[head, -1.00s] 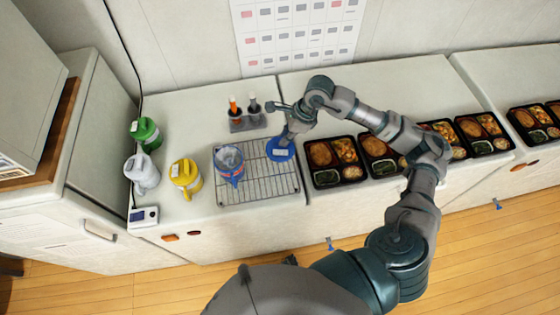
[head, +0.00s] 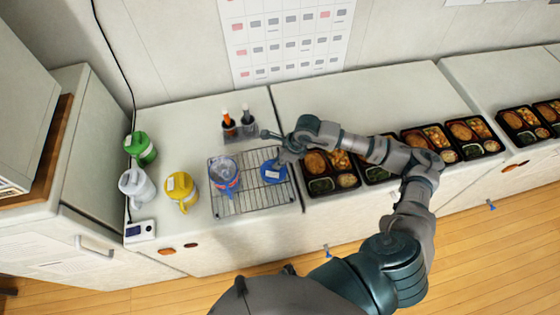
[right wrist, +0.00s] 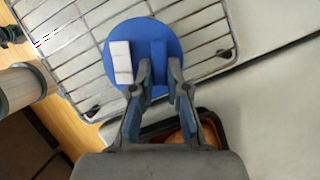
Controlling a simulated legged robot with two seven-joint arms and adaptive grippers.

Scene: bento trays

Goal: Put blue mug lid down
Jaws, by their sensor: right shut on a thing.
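The blue mug lid (head: 272,174) is a round blue disc with a white label, at the right part of the wire rack (head: 240,206). My right gripper (head: 282,163) is shut on the lid's raised grip. In the right wrist view the lid (right wrist: 122,30) lies flat against the rack bars, with the gripper fingers (right wrist: 160,75) on either side of its ridge. I cannot tell if the lid touches the bars. The blue mug (head: 224,176), open at the top, stands on the left part of the rack. My left gripper is not in view.
Several bento trays (head: 330,186) line the counter to the right. A small device (head: 140,231) sits at the front left.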

